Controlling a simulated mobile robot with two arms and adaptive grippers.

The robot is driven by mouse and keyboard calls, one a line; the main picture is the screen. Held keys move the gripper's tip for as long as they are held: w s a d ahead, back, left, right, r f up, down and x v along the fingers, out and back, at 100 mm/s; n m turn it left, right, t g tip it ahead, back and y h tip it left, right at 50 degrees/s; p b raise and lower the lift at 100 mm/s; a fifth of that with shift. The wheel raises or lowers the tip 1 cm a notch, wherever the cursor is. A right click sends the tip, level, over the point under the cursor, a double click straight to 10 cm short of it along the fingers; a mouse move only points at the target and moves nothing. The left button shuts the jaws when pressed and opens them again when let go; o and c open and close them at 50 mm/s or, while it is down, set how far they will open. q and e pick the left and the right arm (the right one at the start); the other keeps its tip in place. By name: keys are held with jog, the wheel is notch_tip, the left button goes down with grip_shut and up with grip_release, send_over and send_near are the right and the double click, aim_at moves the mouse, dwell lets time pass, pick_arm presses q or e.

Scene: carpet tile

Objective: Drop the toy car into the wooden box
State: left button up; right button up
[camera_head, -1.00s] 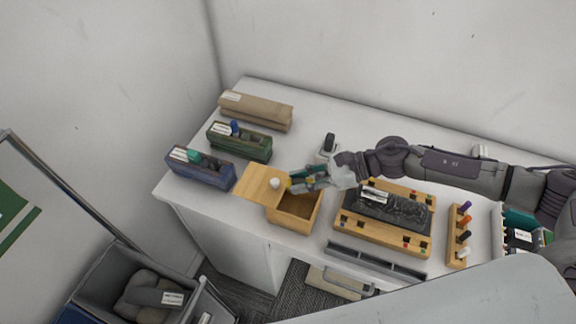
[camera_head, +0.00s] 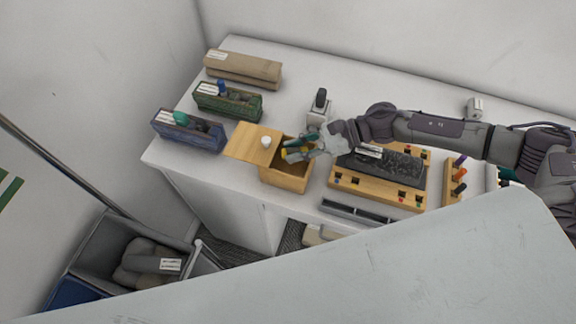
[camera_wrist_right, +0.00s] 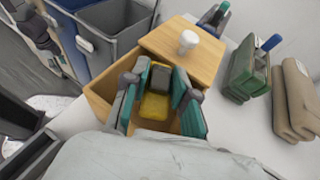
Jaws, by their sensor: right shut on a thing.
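The wooden box (camera_head: 287,178) stands open on the white counter, with its wooden lid (camera_head: 252,144) with a white knob slid off to the left. My right gripper (camera_head: 297,150) is over the box opening, pointing left. In the right wrist view its teal-padded fingers (camera_wrist_right: 158,104) are shut on the toy car (camera_wrist_right: 153,107), a small yellow thing with a grey part. The car is above or partly within the opening; its exact height is hard to tell. My left gripper is not in view.
Right of the box is a wooden board (camera_head: 380,190) with a dark block. Blue (camera_head: 188,130) and green (camera_head: 228,102) holders and a tan box (camera_head: 243,69) stand at left. A grey bin (camera_head: 130,250) is on the floor.

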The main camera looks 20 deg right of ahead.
jog(key=o, duration=1.1)
jog(key=shift+w, duration=0.1)
jog(key=shift+c, duration=0.2)
jog(key=shift+d+r, duration=0.1)
jog(key=shift+d, duration=0.1)
jog(key=v, duration=1.1)
jog(key=shift+d, duration=0.25)
jog(key=shift+s, duration=0.25)
